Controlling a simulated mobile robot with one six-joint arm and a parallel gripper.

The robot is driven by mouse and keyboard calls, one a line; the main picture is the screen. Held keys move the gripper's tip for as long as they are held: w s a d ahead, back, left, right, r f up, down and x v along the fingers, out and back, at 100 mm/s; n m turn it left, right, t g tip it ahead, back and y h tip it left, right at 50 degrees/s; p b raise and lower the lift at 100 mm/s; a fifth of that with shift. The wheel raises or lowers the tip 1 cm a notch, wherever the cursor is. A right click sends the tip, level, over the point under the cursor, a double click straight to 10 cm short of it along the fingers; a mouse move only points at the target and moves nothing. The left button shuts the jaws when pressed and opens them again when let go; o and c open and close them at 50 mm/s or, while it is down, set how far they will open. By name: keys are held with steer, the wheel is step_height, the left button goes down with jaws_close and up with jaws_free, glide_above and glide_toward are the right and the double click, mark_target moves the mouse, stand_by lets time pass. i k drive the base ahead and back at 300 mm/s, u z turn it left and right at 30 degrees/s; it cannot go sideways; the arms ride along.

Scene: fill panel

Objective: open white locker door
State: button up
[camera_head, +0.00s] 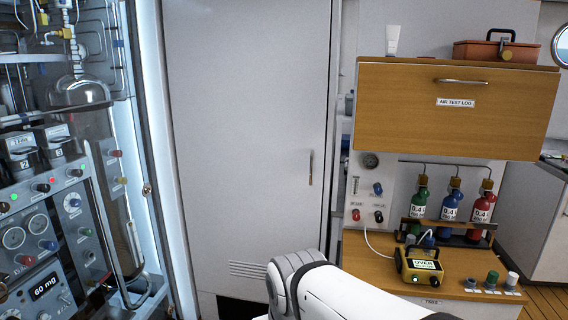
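The white locker door (240,140) is a tall plain panel in the middle of the head view. It looks shut. A slim vertical metal handle (311,167) sits near its right edge, and vent slots show low on it. A white link of my arm reaches up from the bottom edge, in front of the door's lower right corner and below the handle. My gripper is not in view, so its state and its distance from the handle are hidden.
A lit cabinet with gauges and tubing (70,200) stands close on the left. On the right are a wooden cabinet marked AIR TEST LOG (400,115), several coloured bottles, a yellow meter (420,266) and a wooden counter (370,262). A red toolbox (495,52) sits on top.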

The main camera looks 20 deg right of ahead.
mark_target(248, 79)
steer(key=z, duration=0.6)
steer(key=i, duration=1.35)
steer(key=z, duration=0.4)
steer(key=k, duration=0.85)
steer(key=z, duration=0.2)
steer(key=i, duration=0.85)
steer(key=u, duration=0.1)
